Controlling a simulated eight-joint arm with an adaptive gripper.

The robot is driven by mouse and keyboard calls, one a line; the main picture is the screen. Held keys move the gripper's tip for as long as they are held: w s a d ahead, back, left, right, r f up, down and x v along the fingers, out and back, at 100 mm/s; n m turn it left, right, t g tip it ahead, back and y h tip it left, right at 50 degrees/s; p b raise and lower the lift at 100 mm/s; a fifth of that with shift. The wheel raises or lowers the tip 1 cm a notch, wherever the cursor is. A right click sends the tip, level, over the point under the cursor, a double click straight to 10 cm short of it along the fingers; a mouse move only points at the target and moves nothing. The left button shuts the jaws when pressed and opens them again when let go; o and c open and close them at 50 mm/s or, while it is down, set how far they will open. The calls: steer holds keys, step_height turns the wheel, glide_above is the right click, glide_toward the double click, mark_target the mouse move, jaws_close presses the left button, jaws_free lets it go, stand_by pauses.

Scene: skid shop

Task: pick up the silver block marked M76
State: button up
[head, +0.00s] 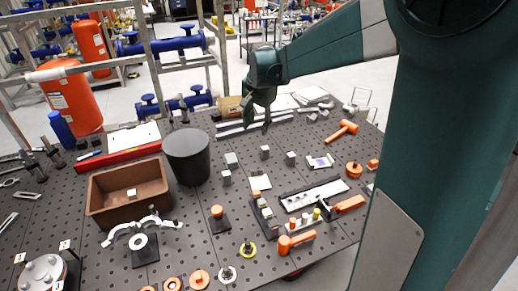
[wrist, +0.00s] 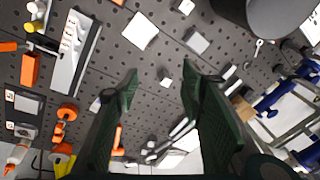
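Several small silver-grey blocks stand on the perforated dark table; no M76 marking is readable. In the head view one block (head: 265,153) is below my gripper (head: 258,120), with others to the left (head: 231,160), lower left (head: 226,178) and right (head: 291,158). In the wrist view my gripper (wrist: 160,84) is open and empty, its green fingers spread. A larger grey block (wrist: 197,42) lies above the right fingertip in that view, and a small block (wrist: 186,7) near the top edge.
A dark cylindrical bin (head: 187,158) and a brown box (head: 128,193) stand to the left. A white card (head: 260,182) lies in front of the blocks.

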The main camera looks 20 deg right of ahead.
steer(key=w+d+f+m+g, duration=0.1)
steer(key=w+d+f+m, duration=0.2)
steer(key=w+d+f, duration=0.45)
steer(key=m+g, duration=0.1)
steer(key=m, duration=0.2)
glide_above(265, 148)
steer(key=f, duration=1.1)
steer(key=shift+s+a+f, duration=0.25)
steer(key=shift+s+a, duration=0.05)
steer(key=shift+w+d+f+m+g, duration=0.2)
steer(key=shift+d+f+m+g, duration=0.15)
steer(key=shift+f, duration=0.2)
steer(key=shift+a, duration=0.1)
steer(key=shift+f, duration=1.3)
steer(key=shift+w+f+p, duration=0.15)
steer(key=shift+f+p, duration=0.2)
steer(key=shift+f, duration=2.25)
